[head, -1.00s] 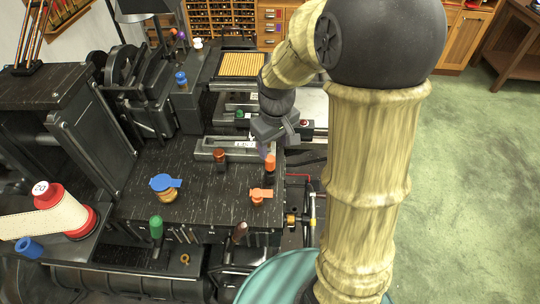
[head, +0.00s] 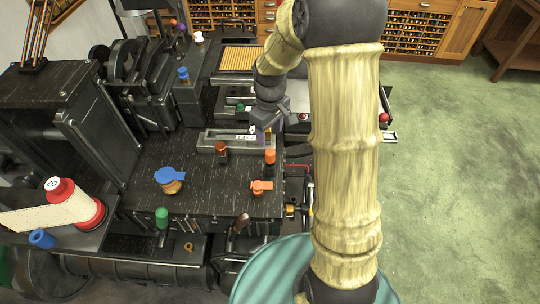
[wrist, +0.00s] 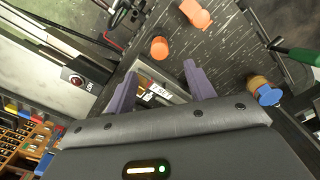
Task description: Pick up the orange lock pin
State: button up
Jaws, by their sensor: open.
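Two orange parts stand on the black table of the machine. One is an upright orange cylinder (head: 270,156) near the table's right edge, which I take for the lock pin. The other is an orange piece with a flat tab (head: 261,187), nearer the front. In the wrist view the round orange top (wrist: 159,48) lies ahead of my gripper (wrist: 160,70), between the lines of its two purple fingers, and the tabbed piece (wrist: 195,13) is farther up. The fingers are apart with nothing held. In the head view my gripper (head: 268,132) hangs just behind the cylinder, not visibly touching it.
A grey slotted bar with a white label (head: 232,138) lies behind the cylinder. A dark red knob (head: 221,148) stands to its left. A blue-topped brass knob (head: 170,178) and a green handle (head: 162,217) are farther left. Bare black tabletop lies between them.

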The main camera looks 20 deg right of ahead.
aim_at(270, 151)
notch_tip(270, 151, down, 7)
jog(key=shift+p, duration=0.65)
jog(key=shift+w+f+p, duration=0.1)
jog(key=shift+f+p, duration=1.1)
jog(key=shift+f, duration=1.4)
jog(key=c, duration=1.1)
jog(key=shift+o, duration=0.2)
jog(key=shift+r, duration=0.1)
